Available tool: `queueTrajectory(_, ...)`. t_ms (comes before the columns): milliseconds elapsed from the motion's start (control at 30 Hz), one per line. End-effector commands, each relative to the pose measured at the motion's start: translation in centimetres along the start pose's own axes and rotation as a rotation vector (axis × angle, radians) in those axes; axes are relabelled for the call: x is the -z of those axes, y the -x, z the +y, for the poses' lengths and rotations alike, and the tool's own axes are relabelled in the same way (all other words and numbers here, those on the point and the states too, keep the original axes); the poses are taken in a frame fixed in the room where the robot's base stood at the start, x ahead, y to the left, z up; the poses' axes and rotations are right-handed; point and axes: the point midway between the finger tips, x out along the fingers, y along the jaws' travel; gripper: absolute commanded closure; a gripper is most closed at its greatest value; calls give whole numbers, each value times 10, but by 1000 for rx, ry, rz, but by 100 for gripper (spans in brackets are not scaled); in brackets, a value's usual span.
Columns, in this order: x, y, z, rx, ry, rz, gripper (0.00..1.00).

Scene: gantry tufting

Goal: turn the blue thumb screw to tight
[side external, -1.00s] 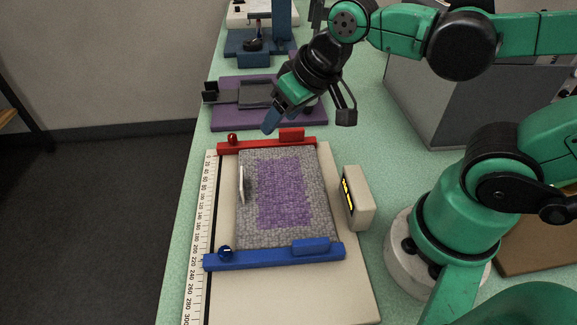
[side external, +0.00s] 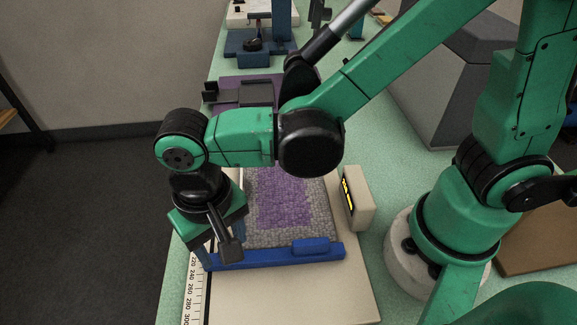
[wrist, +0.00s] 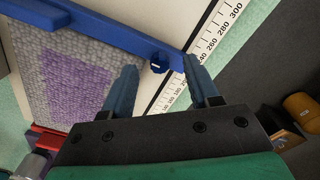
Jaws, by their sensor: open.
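The blue thumb screw (wrist: 157,67) shows in the wrist view as a small round blue head with a pale mark, on the end of the blue bar (wrist: 112,28). My gripper (wrist: 160,66) is open, with one finger on either side of the screw head in that view. I cannot tell whether either finger touches it. In the side view my gripper hangs over the left end of the blue bar (side external: 277,257) and hides the screw.
A grey and purple tufted panel (side external: 285,205) lies behind the bar on a pale base with a ruler strip (side external: 194,290). A beige box with a yellow display (side external: 357,201) stands to the right. My arm hides the red bar in the side view; its end shows in the wrist view (wrist: 48,141).

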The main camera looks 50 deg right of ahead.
Motion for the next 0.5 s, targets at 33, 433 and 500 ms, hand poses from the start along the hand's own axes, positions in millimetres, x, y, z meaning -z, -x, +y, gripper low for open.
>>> queueTrajectory(33, 0, -5, 0, 0, 0, 0, 46)
queueTrajectory(433, 0, -14, 1, 1, 0, 0, 46)
queueTrajectory(500, 0, -14, 1, 1, 0, 1, 60)
